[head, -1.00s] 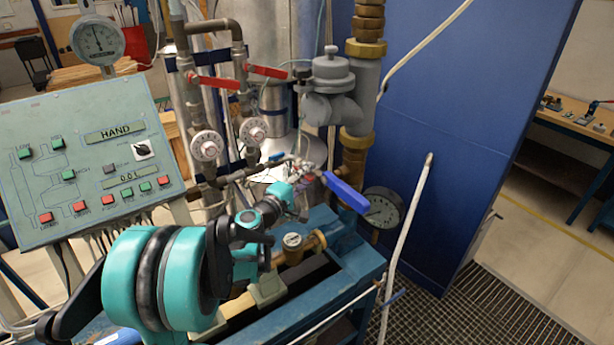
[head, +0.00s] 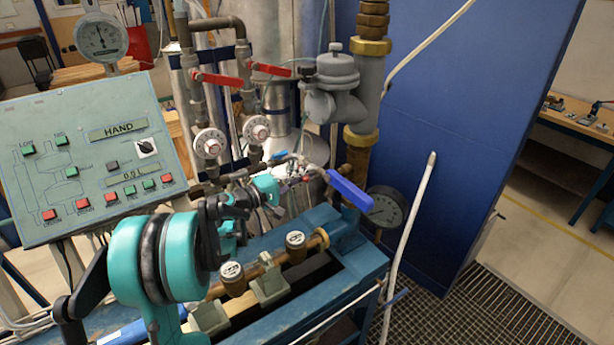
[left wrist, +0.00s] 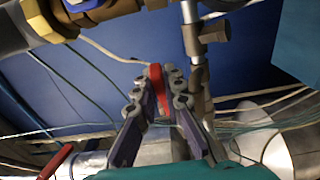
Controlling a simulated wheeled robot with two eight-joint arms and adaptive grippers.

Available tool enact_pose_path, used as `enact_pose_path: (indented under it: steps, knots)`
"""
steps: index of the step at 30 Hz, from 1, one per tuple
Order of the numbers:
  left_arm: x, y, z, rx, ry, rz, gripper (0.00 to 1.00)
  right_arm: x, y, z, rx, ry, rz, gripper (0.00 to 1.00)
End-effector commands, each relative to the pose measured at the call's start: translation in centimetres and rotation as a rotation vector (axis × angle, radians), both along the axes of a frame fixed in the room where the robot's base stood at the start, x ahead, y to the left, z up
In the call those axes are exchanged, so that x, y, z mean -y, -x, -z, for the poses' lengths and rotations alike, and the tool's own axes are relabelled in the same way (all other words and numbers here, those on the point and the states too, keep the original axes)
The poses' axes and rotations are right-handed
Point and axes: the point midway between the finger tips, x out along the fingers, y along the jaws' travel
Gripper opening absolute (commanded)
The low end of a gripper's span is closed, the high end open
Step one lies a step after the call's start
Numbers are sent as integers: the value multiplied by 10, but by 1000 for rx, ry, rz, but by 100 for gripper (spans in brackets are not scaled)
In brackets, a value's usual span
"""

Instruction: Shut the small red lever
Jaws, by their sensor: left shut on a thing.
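The small red lever (left wrist: 157,85) stands between the two fingers of my left gripper (left wrist: 158,92) in the left wrist view, and the fingers are shut on it. In the head view the left gripper (head: 287,188) is at the thin pipe in front of the steel tank, left of the large blue handle. My teal wrist hides part of this spot, and the lever is too small there to tell its exact angle. My right gripper is in neither current view.
Two larger red levers (head: 217,80) (head: 271,69) sit on the pipes behind. The blue handle (head: 349,190) is close on the right. A control panel (head: 90,155) stands left. Two brown meters (head: 232,278) (head: 296,246) lie on the bench line below my arm.

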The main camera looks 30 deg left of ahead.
Motion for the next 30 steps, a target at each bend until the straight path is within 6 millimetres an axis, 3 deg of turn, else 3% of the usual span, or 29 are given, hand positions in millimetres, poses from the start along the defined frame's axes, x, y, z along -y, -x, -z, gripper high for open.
enact_pose_path:
  steps: [15, 30]
  knots:
    - [-17, 8, 1, -1, -2, 422, 0, 0, 0, -1, 0, 0, 0, 0]
    - [-19, 9, 1, -2, -2, 567, 0, 0, 0, -3, 0, 0, 0, 0]
